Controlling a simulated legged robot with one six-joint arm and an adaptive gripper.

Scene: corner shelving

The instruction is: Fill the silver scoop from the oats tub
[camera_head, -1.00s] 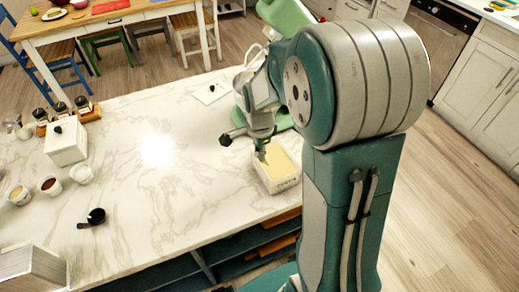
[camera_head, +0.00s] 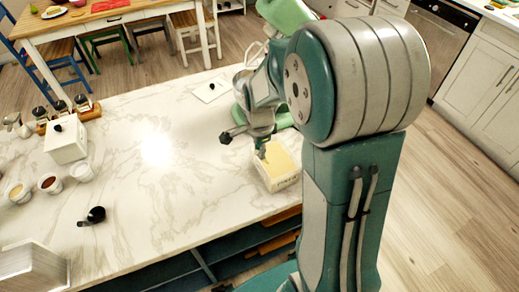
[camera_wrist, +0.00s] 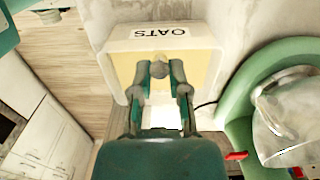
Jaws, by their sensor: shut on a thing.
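The oats tub (camera_head: 285,184) is a white, open box near the counter's front edge, beside my arm. In the wrist view its "OATS" label shows upside down on the wall (camera_wrist: 160,33), and its pale yellow contents show inside the rim. My gripper (camera_head: 262,153) points down into the tub's opening. In the wrist view my gripper (camera_wrist: 167,76) is shut on a small, grey, rounded piece, which I take as part of the silver scoop (camera_wrist: 177,72). The rest of the scoop is hidden, so I cannot tell whether it holds oats.
A green appliance (camera_head: 285,14) stands behind my gripper, with a shiny bowl (camera_wrist: 285,125) close by in the wrist view. A white box (camera_head: 66,145), small cups (camera_head: 49,183) and a black scoop-like item (camera_head: 95,215) are at left. The counter's middle is clear.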

